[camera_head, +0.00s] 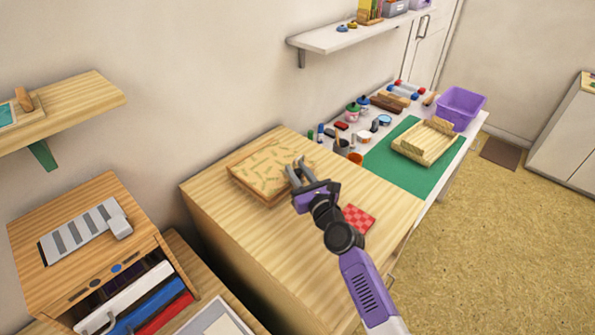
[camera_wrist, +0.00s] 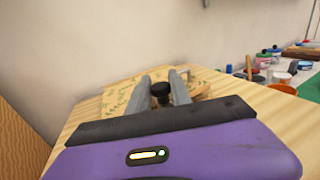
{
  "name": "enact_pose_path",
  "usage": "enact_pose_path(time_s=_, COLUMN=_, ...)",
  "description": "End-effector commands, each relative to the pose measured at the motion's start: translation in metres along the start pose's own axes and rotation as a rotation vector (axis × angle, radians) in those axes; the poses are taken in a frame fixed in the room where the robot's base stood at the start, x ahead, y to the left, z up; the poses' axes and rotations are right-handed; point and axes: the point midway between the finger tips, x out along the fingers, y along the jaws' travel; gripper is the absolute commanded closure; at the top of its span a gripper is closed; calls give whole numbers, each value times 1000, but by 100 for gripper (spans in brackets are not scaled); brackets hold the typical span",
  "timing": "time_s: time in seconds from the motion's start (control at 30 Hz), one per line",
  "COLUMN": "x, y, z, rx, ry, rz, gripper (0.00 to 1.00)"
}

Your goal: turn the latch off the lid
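The box with a tan, green-patterned lid (camera_head: 264,172) sits on the wooden cabinet top by the wall. The lid also shows beyond the fingers in the wrist view (camera_wrist: 115,95). A small dark knob (camera_wrist: 160,90) shows between my fingers, with a light wooden piece (camera_wrist: 203,91) beside it, seemingly the latch. My gripper (camera_head: 297,164) is at the box's right side, its fingers apart; the wrist view shows the fingertips (camera_wrist: 160,76) on either side of the knob. Whether they touch it is unclear. In the head view the latch is hidden behind my gripper.
A red checkered pad (camera_head: 358,219) lies on the cabinet top, right of my arm. Beyond are a green mat (camera_head: 388,177) with a wooden tray (camera_head: 424,145), several small jars, and a purple bin (camera_head: 461,105). The cabinet's front area is clear.

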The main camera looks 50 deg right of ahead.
Motion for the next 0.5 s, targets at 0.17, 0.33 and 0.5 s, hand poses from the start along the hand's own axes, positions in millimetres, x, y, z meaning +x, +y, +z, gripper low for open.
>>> enact_pose_path(time_s=0.17, x=0, y=0, z=0, rx=0, ry=0, rz=0, gripper=100)
enact_pose_path(time_s=0.33, x=0, y=0, z=-1, rx=-1, ry=0, rz=6, gripper=100)
enact_pose_path(time_s=0.5, x=0, y=-1, z=-3, rx=0, ry=-1, rz=39, gripper=100)
